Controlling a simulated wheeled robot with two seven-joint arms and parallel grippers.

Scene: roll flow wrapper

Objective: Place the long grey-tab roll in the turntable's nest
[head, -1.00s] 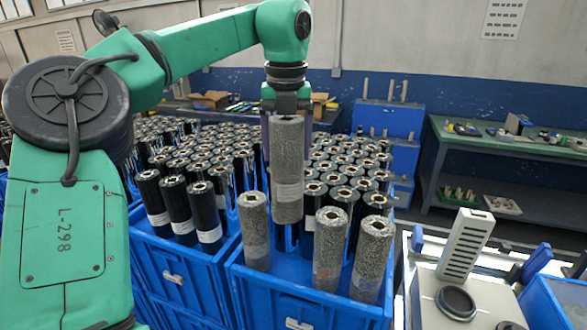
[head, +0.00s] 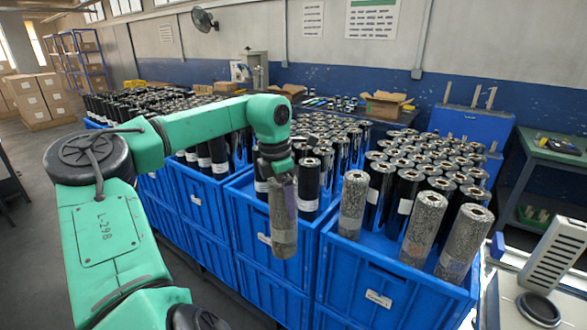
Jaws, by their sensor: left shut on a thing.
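My left gripper (head: 279,172) is shut on the upper part of a grey speckled roll (head: 284,222). The roll hangs almost upright, slightly tilted, in front of the middle blue crate, clear of the crate's floor. Its top end is hidden by the gripper, and I cannot make out a tab on it. Three similar grey speckled rolls stand in the right blue crate: one at the left (head: 353,205) and two at the right, (head: 423,228) and (head: 465,240). I cannot identify the turntable's nest in this view. My right gripper is out of view.
The right blue crate (head: 375,280) and the middle blue crate (head: 245,225) hold many dark, shiny rolls. A light machine with a dark ring (head: 540,308) is cut off at the lower right. A green bench (head: 545,150) stands behind it. The floor (head: 30,165) at the left is open.

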